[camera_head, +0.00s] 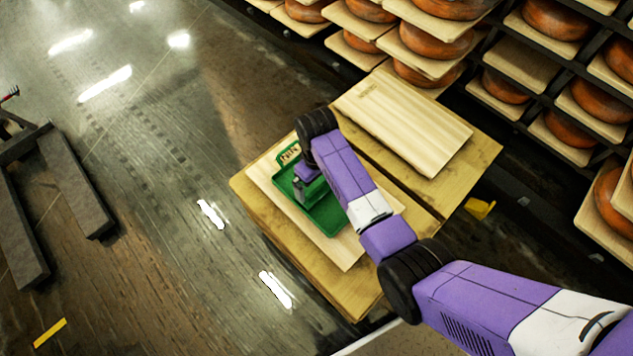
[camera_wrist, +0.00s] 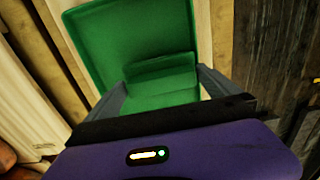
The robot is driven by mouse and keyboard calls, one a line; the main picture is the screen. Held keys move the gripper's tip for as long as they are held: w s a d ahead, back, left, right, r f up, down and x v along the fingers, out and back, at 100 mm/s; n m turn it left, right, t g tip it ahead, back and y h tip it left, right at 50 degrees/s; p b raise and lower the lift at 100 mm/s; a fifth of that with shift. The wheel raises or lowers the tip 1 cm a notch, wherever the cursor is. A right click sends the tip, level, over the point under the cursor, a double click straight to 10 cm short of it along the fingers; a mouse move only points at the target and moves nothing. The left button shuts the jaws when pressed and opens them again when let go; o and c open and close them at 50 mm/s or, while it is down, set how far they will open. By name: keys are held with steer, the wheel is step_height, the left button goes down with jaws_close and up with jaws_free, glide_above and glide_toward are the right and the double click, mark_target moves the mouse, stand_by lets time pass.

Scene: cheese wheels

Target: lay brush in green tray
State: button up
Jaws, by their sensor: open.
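The green tray (camera_head: 324,218) lies on a pale board on the wooden table, partly covered by my arm. In the wrist view the green tray (camera_wrist: 130,35) fills the middle, with a stepped green part between the fingers. My gripper (camera_head: 300,192) points down over the tray's left part. In the wrist view my gripper (camera_wrist: 161,90) has its two fingers wide apart, with nothing seen held between them. I cannot make out the brush in either view; it may be hidden by my gripper or arm.
A bare pale board (camera_head: 405,122) lies on the table's far part, across a dark gap. Shelves of orange cheese wheels (camera_head: 440,35) stand behind. A dark forked cart (camera_head: 70,185) stands at the left. The floor between cart and table is clear.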

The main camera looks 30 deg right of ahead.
mark_target(316, 184)
step_height(316, 184, up, 11)
steer(key=p, duration=0.2)
steer(key=s+f+t, duration=0.3)
steer(key=s+f, duration=0.5)
steer(key=f, duration=0.1)
steer(key=s+m+t, duration=0.2)
steer(key=s+t, duration=0.2)
steer(key=s, duration=0.5)
steer(key=s+r+t, duration=0.2)
steer(key=s+r, duration=0.3)
steer(key=r, duration=0.4)
steer(key=s+r+m+t, duration=0.1)
steer(key=s+r+t, duration=0.2)
steer(key=s+r, duration=0.3)
steer(key=s+r+t, duration=0.3)
steer(key=s+r, duration=0.3)
steer(key=r, duration=0.6)
steer(key=shift+d+r+m, duration=0.3)
steer(key=shift+d+r, duration=0.1)
steer(key=shift+d, duration=0.05)
steer(key=shift+s, duration=0.1)
